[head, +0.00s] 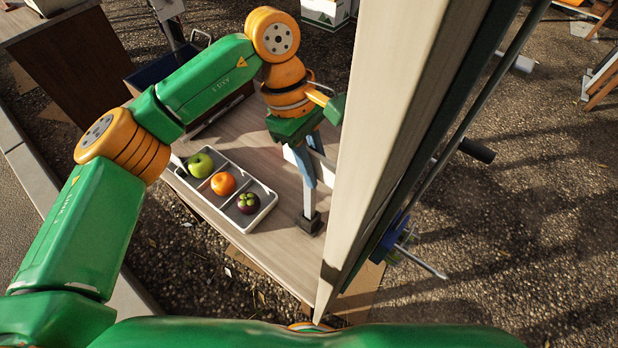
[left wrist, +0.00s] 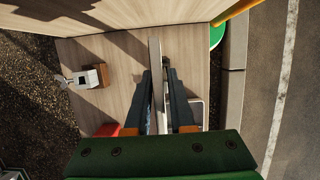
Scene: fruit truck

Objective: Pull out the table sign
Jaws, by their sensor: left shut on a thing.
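The table sign shows as a pale, narrow piece (head: 292,157) in the head view, largely hidden behind my left gripper. In the left wrist view the sign is a thin pale board (left wrist: 155,55), seen nearly edge-on between the fingers. My left gripper (head: 311,182) points down over the wooden table top and is shut on the sign. In the left wrist view its dark fingers (left wrist: 158,78) lie on either side of the board. I cannot tell whether the sign touches the table. My right gripper is not in view.
A white divided tray (head: 242,228) holds a green apple (head: 200,165), an orange (head: 223,184) and a mangosteen (head: 248,203), left of the gripper. A tall pale panel (head: 400,120) stands close on the right.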

